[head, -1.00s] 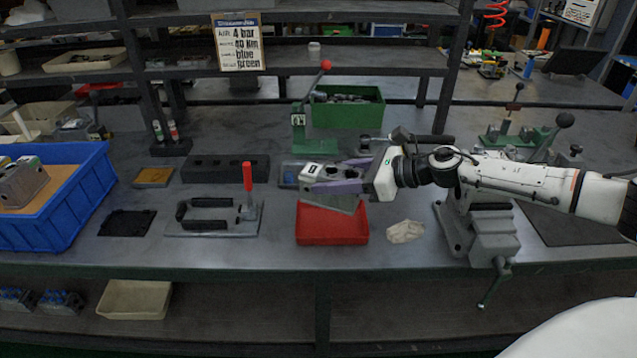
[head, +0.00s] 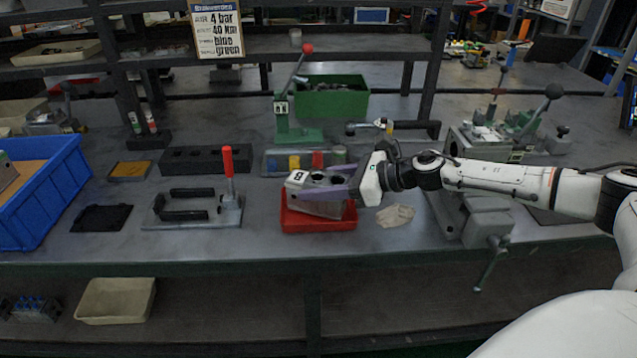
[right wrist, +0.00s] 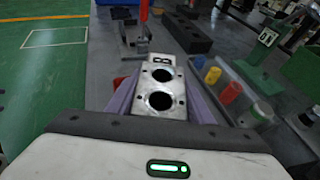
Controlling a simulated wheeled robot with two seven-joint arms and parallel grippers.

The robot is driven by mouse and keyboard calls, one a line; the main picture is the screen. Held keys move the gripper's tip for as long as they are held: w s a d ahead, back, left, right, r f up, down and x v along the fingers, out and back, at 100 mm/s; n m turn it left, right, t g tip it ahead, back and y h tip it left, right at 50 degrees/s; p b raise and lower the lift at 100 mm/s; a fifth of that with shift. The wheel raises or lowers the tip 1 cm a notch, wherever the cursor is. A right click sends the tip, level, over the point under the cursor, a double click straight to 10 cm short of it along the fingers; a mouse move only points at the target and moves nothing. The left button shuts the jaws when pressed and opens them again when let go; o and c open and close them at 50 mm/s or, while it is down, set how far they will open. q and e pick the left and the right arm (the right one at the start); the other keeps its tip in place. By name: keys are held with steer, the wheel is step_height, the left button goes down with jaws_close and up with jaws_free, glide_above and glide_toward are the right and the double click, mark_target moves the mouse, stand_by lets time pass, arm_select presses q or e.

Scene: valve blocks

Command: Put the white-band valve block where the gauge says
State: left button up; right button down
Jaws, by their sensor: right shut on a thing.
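My right gripper (head: 333,188) is shut on a grey metal valve block (head: 318,204), its purple fingers on both sides. The block appears above the red tray (head: 318,226) in the head view; I cannot tell whether they touch. In the right wrist view the block (right wrist: 160,88) shows two round dark holes and a white end label with a black mark. Whether this label is the white band is unclear. I cannot make out a gauge dial. My left gripper is not in view.
Several coloured cylinders (head: 318,160) stand in a row behind the tray. A green lever press (head: 292,122) and green bin (head: 331,102) stand farther back. A red-handled fixture (head: 228,185) is left, a grey vise (head: 482,215) right. A sign (head: 217,32) hangs above.

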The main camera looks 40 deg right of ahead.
steer(key=shift+w+r, duration=0.1)
steer(key=shift+r, duration=0.1)
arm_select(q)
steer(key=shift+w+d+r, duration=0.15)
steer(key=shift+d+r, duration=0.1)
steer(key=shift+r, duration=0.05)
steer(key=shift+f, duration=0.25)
arm_select(e)
steer(key=shift+f, duration=0.15)
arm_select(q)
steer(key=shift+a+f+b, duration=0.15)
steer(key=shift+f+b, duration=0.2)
arm_select(e)
steer(key=shift+f, duration=0.25)
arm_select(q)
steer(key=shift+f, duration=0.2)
arm_select(e)
steer(key=shift+f, duration=0.2)
